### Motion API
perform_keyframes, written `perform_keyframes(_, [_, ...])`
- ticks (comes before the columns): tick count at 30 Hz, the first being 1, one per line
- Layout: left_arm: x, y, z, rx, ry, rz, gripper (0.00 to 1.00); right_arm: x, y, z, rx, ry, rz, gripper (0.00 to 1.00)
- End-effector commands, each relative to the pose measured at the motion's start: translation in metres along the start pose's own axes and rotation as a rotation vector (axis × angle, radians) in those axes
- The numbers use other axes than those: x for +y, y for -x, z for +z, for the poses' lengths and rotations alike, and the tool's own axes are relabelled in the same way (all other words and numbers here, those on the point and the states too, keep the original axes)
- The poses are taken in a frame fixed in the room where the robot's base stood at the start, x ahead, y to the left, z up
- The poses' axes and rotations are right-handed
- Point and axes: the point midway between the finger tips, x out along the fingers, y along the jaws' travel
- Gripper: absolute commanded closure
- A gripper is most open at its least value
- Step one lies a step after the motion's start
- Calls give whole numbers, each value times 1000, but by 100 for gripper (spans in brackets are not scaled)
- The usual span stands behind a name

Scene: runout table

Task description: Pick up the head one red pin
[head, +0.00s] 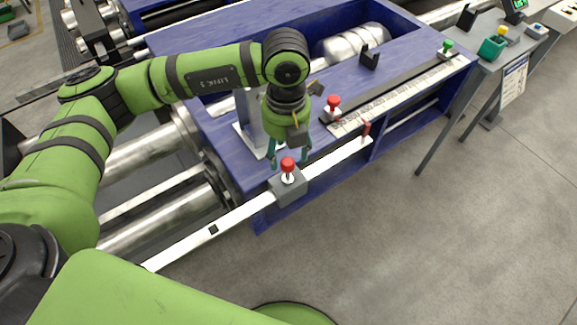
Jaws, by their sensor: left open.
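A red-knobbed pin (287,165) stands upright in a grey block (288,187) on the white rail. My left gripper (289,161) is open and points down at this pin, with its green fingers apart on either side of the red knob in the head view. Whether the fingers touch the knob cannot be told. Another red-knobbed pin (333,102) stands on a small block on the blue table, right of and beyond the gripper. My right gripper is not in view.
The blue runout table (415,37) carries a scale strip (400,95), a black bracket (369,57) and a green-knobbed pin (447,46). A small red upright piece (366,129) stands by the white rail (215,230). Steel rollers (150,150) lie left. The floor at lower right is clear.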

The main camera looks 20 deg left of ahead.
Motion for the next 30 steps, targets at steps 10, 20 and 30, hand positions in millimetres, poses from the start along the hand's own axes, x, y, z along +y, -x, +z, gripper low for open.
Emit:
perform_keyframes(10, [-3,-45,0,3,-3,-4,42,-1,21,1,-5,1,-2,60])
perform_keyframes(20, [-3,-50,0,2,-4,-6,62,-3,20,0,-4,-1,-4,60])
perform_keyframes(30, [-3,-50,1,1,-4,-6,100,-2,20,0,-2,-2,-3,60])
